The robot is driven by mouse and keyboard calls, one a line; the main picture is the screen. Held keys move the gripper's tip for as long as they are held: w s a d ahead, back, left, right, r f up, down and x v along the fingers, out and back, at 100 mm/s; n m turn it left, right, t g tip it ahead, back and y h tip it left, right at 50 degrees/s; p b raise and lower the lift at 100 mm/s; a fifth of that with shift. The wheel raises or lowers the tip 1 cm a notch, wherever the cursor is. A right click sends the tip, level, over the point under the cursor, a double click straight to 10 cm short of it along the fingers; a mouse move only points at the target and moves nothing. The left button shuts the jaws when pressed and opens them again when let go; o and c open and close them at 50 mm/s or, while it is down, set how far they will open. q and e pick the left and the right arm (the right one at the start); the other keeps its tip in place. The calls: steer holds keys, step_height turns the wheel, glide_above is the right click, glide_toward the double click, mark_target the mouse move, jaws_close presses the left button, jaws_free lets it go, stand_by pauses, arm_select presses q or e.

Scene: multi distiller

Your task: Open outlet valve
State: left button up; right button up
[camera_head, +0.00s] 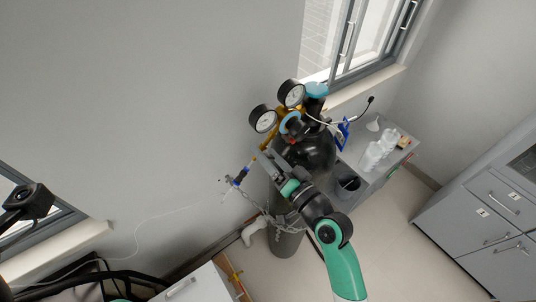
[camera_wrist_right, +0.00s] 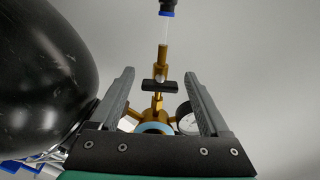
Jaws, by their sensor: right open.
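A dark gas cylinder (camera_head: 309,152) stands against the wall, with a brass regulator on top. The regulator has two round gauges (camera_head: 292,93) and blue-rimmed knobs (camera_head: 316,90). In the right wrist view, a small black bar-shaped handle (camera_wrist_right: 160,87), likely the outlet valve, sits across the brass outlet pipe (camera_wrist_right: 160,60). My right gripper (camera_head: 265,162) is open beside the regulator's outlet. In its wrist view, the open fingers (camera_wrist_right: 158,80) flank the handle, with gaps on both sides; contact does not show. My left gripper's fingers are not visible.
The dark cylinder body (camera_wrist_right: 42,70) is close to my right gripper's left side in the wrist view. A chain (camera_head: 270,222) hangs around the cylinder. A grey side cabinet (camera_head: 376,178) with bottles stands to the right. Thin tubing runs along the wall.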

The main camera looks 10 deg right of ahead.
jaws_close()
steer(key=n+b, duration=0.4)
steer(key=shift+f+b, duration=0.35)
steer(key=shift+r+n+b, duration=0.1)
steer(key=shift+n+b, duration=0.2)
steer(key=shift+n, duration=0.3)
steer(key=shift+r, duration=0.15)
steer(key=shift+r+n, duration=0.1)
steer(key=shift+n, duration=0.2)
jaws_free()
